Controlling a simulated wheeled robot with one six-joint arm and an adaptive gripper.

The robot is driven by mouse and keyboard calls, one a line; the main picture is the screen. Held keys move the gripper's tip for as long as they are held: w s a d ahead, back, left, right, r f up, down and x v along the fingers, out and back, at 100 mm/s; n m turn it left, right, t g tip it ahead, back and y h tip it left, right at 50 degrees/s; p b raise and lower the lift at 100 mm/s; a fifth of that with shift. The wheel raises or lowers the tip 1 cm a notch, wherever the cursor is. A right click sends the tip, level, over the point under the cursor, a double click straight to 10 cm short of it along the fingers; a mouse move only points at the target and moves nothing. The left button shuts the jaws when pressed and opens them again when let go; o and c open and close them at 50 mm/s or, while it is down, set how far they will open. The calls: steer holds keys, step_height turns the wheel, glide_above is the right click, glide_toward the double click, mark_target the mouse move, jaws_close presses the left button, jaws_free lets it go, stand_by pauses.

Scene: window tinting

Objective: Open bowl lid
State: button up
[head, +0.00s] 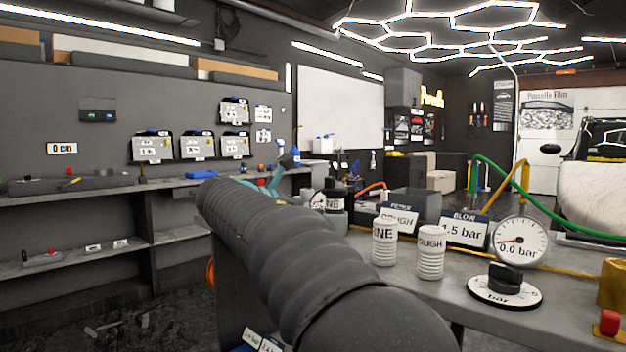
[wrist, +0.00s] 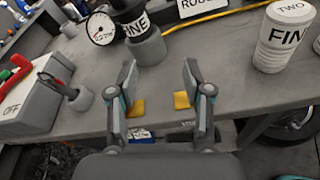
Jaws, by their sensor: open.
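A dark container labelled FINE (wrist: 128,18) stands upright in a grey round base (wrist: 149,48) at the top of the wrist view. It also shows beyond my arm in the head view (head: 331,200). No part is labelled as a bowl or lid, and I cannot tell where a lid begins. My gripper (wrist: 160,78) is open and empty above the workbench's front edge, with its fingers apart. The container is beyond the fingertips, not between them. In the head view my ribbed arm hides most of the gripper.
The grey workbench (wrist: 215,62) carries a white FINE jar (wrist: 283,38), a pressure gauge (wrist: 101,28) and a grey OFF box (wrist: 27,103). A ROUGH jar (head: 431,253) and a black dial knob (head: 505,280) stand farther right. Bare bench lies between container and white jar.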

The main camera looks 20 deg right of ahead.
mark_target(327, 180)
steer(key=w+a+r+n+h, duration=0.1)
steer(key=w+r+n+h, duration=0.2)
steer(key=w+r, duration=0.2)
steer(key=shift+t, duration=0.3)
steer(key=x, duration=0.4)
steer(key=p+x, duration=0.1)
steer(key=x, duration=0.4)
steer(key=f+x, duration=0.1)
steer(key=x, duration=0.3)
steer(key=shift+w+d, duration=0.25)
steer(key=shift+d, duration=0.05)
jaws_close()
